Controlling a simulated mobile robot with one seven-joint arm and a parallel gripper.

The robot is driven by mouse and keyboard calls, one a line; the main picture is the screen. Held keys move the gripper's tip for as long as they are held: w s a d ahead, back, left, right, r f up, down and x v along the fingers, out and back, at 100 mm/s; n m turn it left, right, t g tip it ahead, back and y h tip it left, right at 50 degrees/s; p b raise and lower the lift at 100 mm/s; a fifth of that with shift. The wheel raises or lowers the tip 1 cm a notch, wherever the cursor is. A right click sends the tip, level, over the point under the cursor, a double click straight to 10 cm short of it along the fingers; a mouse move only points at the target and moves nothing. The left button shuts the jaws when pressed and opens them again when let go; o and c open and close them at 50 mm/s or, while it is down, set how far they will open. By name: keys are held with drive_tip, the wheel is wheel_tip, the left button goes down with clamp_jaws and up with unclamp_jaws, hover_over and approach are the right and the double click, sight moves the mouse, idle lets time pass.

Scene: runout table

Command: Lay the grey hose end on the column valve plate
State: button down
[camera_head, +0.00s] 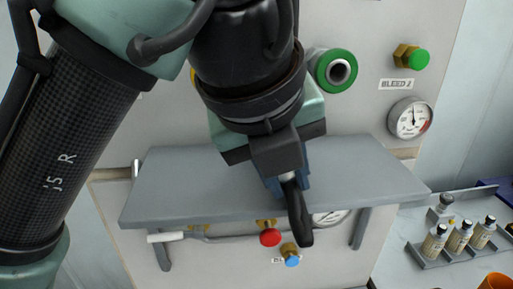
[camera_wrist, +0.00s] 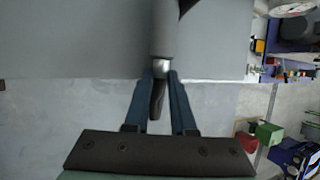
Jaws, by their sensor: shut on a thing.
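My gripper (camera_head: 290,188) is shut on a slim piece with a dark tapered tail (camera_head: 300,224), over the front part of a grey shelf. In the wrist view my gripper (camera_wrist: 163,76) has its two blue fingers on either side of this piece. There it shows a grey tubular part (camera_wrist: 164,32), a metal collar and the dark tail; it looks like the grey hose end. The flat grey plate (camera_head: 365,176) sticks out from the valve panel; I cannot tell whether it is the column valve plate. The wrist view shows grey surface (camera_wrist: 70,40) beyond the fingers. Contact is unclear.
The panel carries a green-ringed port (camera_head: 321,83), a green-capped bleed valve (camera_head: 419,58) and a gauge (camera_head: 409,118). Red (camera_head: 270,238) and blue (camera_head: 291,260) knobs sit below the shelf. Small bottles (camera_head: 459,238) stand in a rack at right. The shelf's right part is clear.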

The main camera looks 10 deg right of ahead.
drive_tip(key=shift+f+b, duration=0.35)
drive_tip(key=shift+f, duration=0.15)
drive_tip(key=c, duration=0.7)
unclamp_jaws()
drive_tip(key=shift+d, duration=0.1)
drive_tip(key=shift+f, duration=0.15)
drive_tip(key=shift+s, duration=0.1)
drive_tip(key=b+v, duration=0.1)
drive_tip(key=v, duration=1.2)
drive_tip(key=shift+r, duration=0.25)
